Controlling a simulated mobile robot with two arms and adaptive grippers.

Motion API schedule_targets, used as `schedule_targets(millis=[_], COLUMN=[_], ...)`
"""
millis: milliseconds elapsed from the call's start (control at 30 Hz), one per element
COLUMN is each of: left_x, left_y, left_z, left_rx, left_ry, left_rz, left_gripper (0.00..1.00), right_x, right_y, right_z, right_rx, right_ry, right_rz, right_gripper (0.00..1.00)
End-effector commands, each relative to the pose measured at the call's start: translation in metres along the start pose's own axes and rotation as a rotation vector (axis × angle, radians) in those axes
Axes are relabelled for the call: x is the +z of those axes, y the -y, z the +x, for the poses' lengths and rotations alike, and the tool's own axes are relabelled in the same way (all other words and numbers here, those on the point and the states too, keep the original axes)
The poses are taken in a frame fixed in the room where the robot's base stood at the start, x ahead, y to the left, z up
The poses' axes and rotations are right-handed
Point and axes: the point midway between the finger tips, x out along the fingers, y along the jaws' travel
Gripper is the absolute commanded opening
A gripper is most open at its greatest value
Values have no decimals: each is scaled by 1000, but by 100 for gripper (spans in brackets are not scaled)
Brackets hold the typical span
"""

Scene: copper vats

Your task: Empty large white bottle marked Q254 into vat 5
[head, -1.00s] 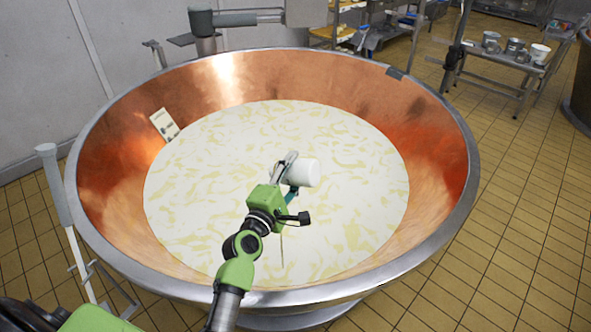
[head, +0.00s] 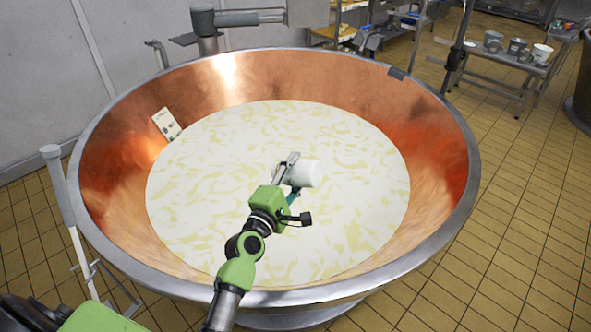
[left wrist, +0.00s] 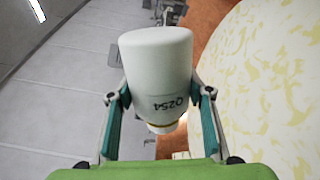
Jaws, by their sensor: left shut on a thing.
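The large white bottle (head: 305,174) lies tipped on its side over the vat in the head view. In the left wrist view the bottle (left wrist: 157,68) shows its Q254 label upside down, with its narrower end toward the palm. My left gripper (head: 291,172) is shut on the bottle, with a finger on each side of it in the left wrist view. The copper vat (head: 300,84) holds a pale liquid (head: 220,190) with yellowish patches. No stream from the bottle can be made out, and its mouth is not clearly visible. My right gripper is not in view.
The vat's steel rim (head: 440,262) surrounds the copper wall. A white panel (head: 167,124) rests against the inner wall at left. A metal table (head: 500,66) with several cups stands at back right. Tiled floor (head: 520,200) is clear at right.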

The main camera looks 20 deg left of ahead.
Motion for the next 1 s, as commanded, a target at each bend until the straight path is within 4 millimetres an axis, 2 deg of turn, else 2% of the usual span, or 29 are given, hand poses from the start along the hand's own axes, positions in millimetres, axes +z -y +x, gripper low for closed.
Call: schedule_targets(millis=[33,100,267,367,667,1000], left_x=[1,1,0,0,0,1], left_y=[-6,-5,-2,-2,-9,-16], left_z=[0,0,-1,-1,-1,-1], left_rx=[-4,-3,-2,-1,0,1], left_ry=[1,1,0,0,0,0], left_rz=[6,6,57,180,830,1549], left_gripper=[14,14,14,14,14,14], right_x=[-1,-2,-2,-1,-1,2], right_y=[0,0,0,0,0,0], right_z=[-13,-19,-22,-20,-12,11], right_rx=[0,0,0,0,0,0], right_ry=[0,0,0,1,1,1], right_rz=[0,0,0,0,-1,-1], right_gripper=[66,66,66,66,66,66])
